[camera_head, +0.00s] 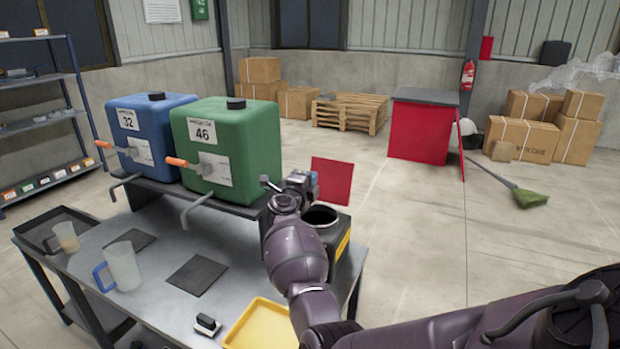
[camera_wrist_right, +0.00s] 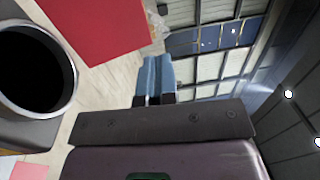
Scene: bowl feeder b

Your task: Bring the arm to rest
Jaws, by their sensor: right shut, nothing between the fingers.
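My right arm reaches in from the lower right in the head view. My right gripper (camera_head: 308,177) is above the right end of the table, beside a dark box with a round open mouth (camera_head: 321,216). Its blue fingers (camera_wrist_right: 155,77) are together and empty in the right wrist view. The round opening also shows close by at the left of that view (camera_wrist_right: 33,68), apart from the fingers. My left gripper is in neither view.
The table (camera_head: 150,285) bears a blue container (camera_head: 165,115), a green container (camera_head: 245,140) with a tap, a jug (camera_head: 123,267), a cup (camera_head: 66,238) and a yellow tray (camera_head: 262,325). A red panel (camera_head: 332,181) stands behind the gripper. Open floor (camera_head: 430,250) lies right of the table.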

